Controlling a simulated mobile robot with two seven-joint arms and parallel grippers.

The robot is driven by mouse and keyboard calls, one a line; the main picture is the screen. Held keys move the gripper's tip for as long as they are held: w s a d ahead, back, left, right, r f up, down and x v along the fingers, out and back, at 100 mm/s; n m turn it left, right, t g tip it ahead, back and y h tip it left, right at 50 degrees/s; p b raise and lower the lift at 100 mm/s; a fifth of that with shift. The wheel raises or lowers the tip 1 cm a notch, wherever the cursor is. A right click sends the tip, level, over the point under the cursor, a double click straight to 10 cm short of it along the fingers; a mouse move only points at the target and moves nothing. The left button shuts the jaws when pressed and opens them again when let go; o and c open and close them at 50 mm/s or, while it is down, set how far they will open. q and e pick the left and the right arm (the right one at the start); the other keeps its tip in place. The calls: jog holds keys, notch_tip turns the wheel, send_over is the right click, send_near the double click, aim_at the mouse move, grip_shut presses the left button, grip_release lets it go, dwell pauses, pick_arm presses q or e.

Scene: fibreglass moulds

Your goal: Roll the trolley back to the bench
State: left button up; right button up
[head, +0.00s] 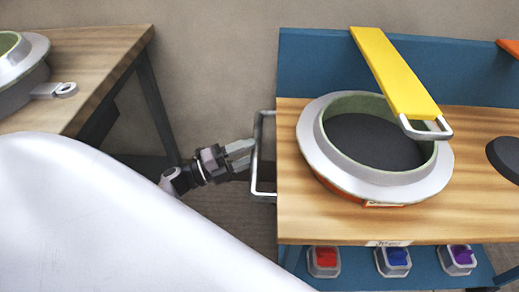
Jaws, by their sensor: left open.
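A wooden-topped unit (300,222) with a metal side handle (257,160) stands on the right and looks like the trolley. Its wheels are out of view. My left gripper (247,154) is open and empty, with its fingers pointing right at the handle's upright bar. The fingertips are close to the bar; I cannot tell whether they touch it. A second wooden table (100,60) with dark legs stands at the far left and may be the bench. My right gripper is not in view.
A round grey mould (312,140) with a dark inside sits on the right-hand top, beneath a yellow bar (390,70) with a metal loop. A blue panel (310,60) stands behind. Red, blue and purple items (323,258) sit below. Floor shows between the two tables.

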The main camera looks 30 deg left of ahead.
pick_arm(q)
jog(key=shift+x, duration=1.4)
